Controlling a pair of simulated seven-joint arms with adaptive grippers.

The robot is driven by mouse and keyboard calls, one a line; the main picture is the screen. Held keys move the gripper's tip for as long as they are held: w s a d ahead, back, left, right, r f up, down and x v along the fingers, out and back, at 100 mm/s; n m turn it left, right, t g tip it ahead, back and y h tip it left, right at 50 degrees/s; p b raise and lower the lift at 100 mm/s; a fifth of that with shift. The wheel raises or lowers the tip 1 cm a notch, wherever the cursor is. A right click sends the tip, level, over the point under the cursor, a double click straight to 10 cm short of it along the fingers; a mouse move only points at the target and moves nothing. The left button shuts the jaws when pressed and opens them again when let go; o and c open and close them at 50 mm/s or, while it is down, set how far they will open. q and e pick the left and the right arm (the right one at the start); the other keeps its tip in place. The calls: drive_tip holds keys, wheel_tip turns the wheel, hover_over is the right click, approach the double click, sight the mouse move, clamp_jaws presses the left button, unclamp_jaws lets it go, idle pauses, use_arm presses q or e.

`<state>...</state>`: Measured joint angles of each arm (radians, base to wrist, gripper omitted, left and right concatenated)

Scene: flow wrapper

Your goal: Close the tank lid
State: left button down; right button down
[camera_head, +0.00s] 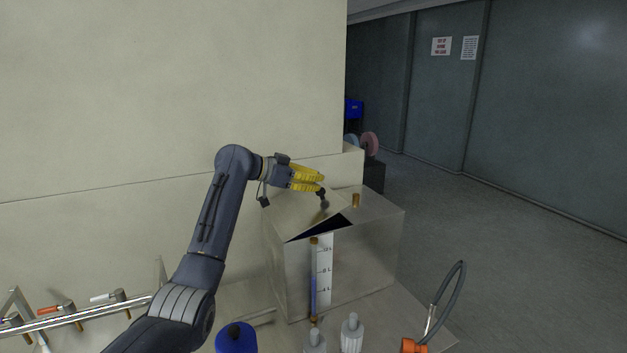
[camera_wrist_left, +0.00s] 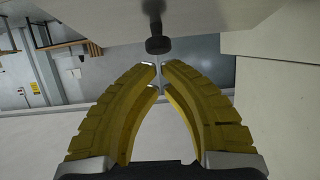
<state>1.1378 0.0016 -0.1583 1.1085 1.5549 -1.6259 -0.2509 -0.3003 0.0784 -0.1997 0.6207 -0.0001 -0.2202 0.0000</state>
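The tank (camera_head: 372,250) is a grey metal box standing on the bench against the pale wall. Its lid (camera_head: 294,214) is tilted up a little, with a dark triangular gap below its front edge. A dark round knob (camera_head: 324,206) stands on the lid; it also shows in the left wrist view (camera_wrist_left: 157,45), just beyond the fingertips. My left gripper (camera_head: 322,184) has yellow fingers and is above the lid, close to the knob. In the wrist view its fingertips (camera_wrist_left: 159,70) nearly meet, with nothing between them. My right gripper is not in view.
A level gauge (camera_head: 313,275) with a litre scale runs up the tank's front. A brass fitting (camera_head: 356,200) stands on the tank top. White-capped bottles (camera_head: 352,333), a blue container (camera_head: 236,338) and a dark hose (camera_head: 447,295) are in front. Pipes with valves lie at left.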

sight(326, 197)
use_arm(q)
drive_tip(key=d+f+y, duration=0.1)
drive_tip(key=f, duration=0.1)
drive_tip(key=w+d+f+g+y, duration=0.1)
drive_tip(key=f, duration=0.1)
drive_tip(key=d+f+y, duration=0.1)
drive_tip(key=f, duration=0.1)
drive_tip(key=shift+w+d, duration=0.1)
drive_tip(key=shift+w, duration=0.2)
drive_tip(key=shift+r, duration=0.2)
